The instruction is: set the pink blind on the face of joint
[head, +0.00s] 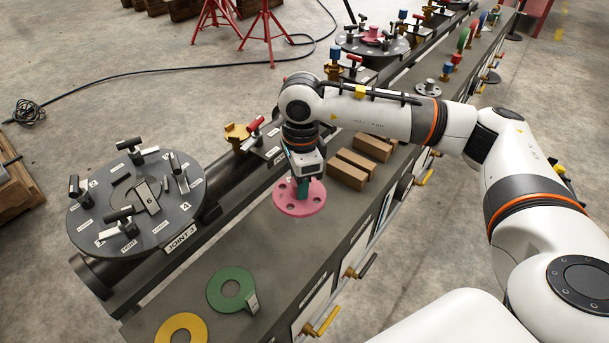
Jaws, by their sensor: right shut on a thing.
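The pink blind (290,205) is a flat round disc with small holes near its rim, over the grey bench top in the middle of the head view. My right gripper (304,188) points down at its centre and is shut on it; the gripper hides the blind's middle. I cannot tell whether the blind touches the bench. The near joint, labelled "JOINT 3" (182,240), has a dark round face (97,219) to the left, with several black-handled clamps around its rim and a small plate marked 6 near its middle. My left gripper is out of view.
A green ring (217,290) with a tab and a yellow ring (165,328) lie on the bench's near end. Brown blocks (346,176) lie right of my gripper. Red-handled and yellow fittings (237,133) stand behind. Another clamped round face (350,45) is farther back.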

